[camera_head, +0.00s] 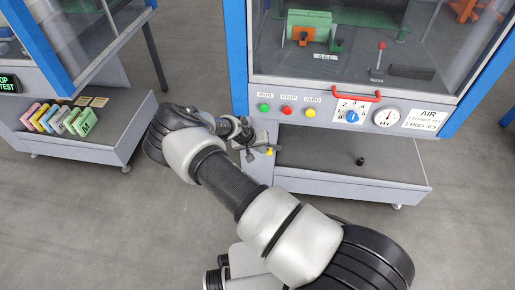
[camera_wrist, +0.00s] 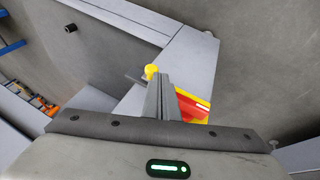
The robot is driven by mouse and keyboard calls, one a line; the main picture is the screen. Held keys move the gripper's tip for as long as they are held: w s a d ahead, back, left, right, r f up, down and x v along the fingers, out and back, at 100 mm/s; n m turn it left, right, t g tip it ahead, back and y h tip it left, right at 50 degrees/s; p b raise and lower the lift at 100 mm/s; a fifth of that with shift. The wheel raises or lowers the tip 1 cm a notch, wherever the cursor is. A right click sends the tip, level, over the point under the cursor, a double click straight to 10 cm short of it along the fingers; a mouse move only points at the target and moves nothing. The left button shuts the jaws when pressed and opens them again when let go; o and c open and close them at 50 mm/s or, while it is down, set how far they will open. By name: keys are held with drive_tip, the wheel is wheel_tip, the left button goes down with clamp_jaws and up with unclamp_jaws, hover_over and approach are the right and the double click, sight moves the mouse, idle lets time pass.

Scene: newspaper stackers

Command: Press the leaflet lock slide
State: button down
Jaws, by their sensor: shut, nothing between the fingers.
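A small yellow knob (camera_head: 269,152) shows at the left end of the low grey shelf under the machine's front panel. In the wrist view, the round yellow knob (camera_wrist: 151,70) sits just beyond the tips of my gripper (camera_wrist: 158,80). A short dark bar beside the knob is partly hidden. I cannot tell for sure that this is the leaflet lock slide. My gripper (camera_head: 249,151) is shut and empty, right beside the knob; whether it touches is unclear. A red and yellow label (camera_wrist: 192,107) is partly hidden behind the fingers.
The front panel above holds green, red and yellow buttons (camera_head: 311,113), a blue dial (camera_head: 352,116) and a gauge (camera_head: 386,117). A black peg (camera_head: 361,161) stands on the shelf (camera_head: 320,150). Floor between is clear.

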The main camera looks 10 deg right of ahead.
sight(270, 150)
drive_tip(key=shift+x, duration=0.8)
drive_tip(key=d, duration=0.1)
drive_tip(key=s+d, duration=0.1)
drive_tip(key=d, duration=0.1)
drive_tip(key=shift+r+p, duration=0.15)
drive_tip(key=shift+p, duration=0.15)
drive_tip(key=shift+s+d, duration=0.15)
drive_tip(key=shift+d, duration=0.3)
